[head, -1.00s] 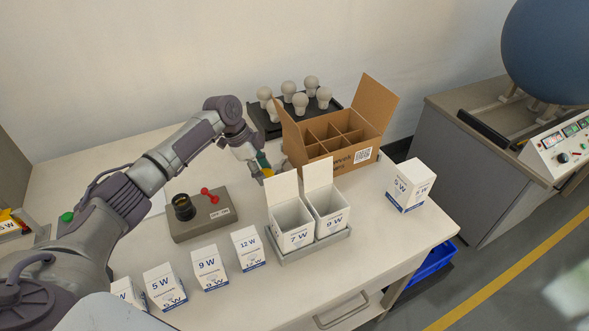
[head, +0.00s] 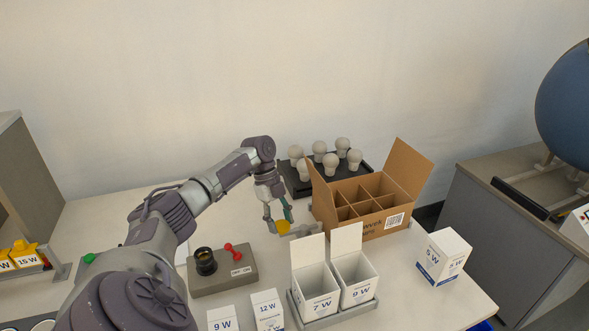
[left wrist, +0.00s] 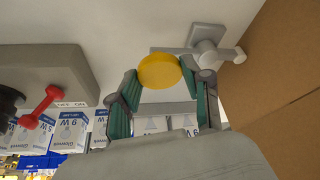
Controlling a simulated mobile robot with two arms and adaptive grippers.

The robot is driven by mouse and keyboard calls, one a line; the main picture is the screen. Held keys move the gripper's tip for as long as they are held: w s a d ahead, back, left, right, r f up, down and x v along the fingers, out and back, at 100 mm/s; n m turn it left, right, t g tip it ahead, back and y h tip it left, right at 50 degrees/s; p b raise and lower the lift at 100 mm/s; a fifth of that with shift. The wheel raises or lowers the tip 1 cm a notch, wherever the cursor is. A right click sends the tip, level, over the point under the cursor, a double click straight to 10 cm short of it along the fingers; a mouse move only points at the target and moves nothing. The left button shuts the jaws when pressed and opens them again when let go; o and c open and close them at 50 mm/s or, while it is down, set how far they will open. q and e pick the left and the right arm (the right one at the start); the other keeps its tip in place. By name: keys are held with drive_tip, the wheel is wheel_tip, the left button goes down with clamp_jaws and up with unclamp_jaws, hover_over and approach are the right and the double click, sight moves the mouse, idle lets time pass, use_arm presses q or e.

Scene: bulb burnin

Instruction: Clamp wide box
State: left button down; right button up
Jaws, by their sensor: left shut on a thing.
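My left gripper (head: 278,219) points down behind the white boxes, its fingers shut on a round yellow knob (head: 283,228). The left wrist view shows the yellow knob (left wrist: 160,71) between the green-padded fingertips (left wrist: 163,84), beside a grey bar fixture (left wrist: 207,34). An open white 7 W box (head: 318,305) and an open white 9 W box (head: 357,291) stand side by side in a grey tray (head: 336,317), flaps up. I cannot tell whether the tray and the knob's fixture are joined. My right gripper is not in view.
An open cardboard carton (head: 371,227) with empty compartments stands close right of my gripper. A black bulb tray (head: 291,180) is behind. A grey test block (head: 234,276) with a red lever (head: 233,249) is left. A 5 W box (head: 443,257) stands right.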

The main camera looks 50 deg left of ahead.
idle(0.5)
use_arm(q)
drive_tip(key=c, duration=0.5)
unclamp_jaws()
drive_tip(key=shift+r, duration=0.1)
drive_tip(key=v, duration=1.1)
drive_tip(key=shift+a+r, duration=0.15)
drive_tip(key=shift+r, duration=0.2)
drive_tip(key=shift+w, duration=0.1)
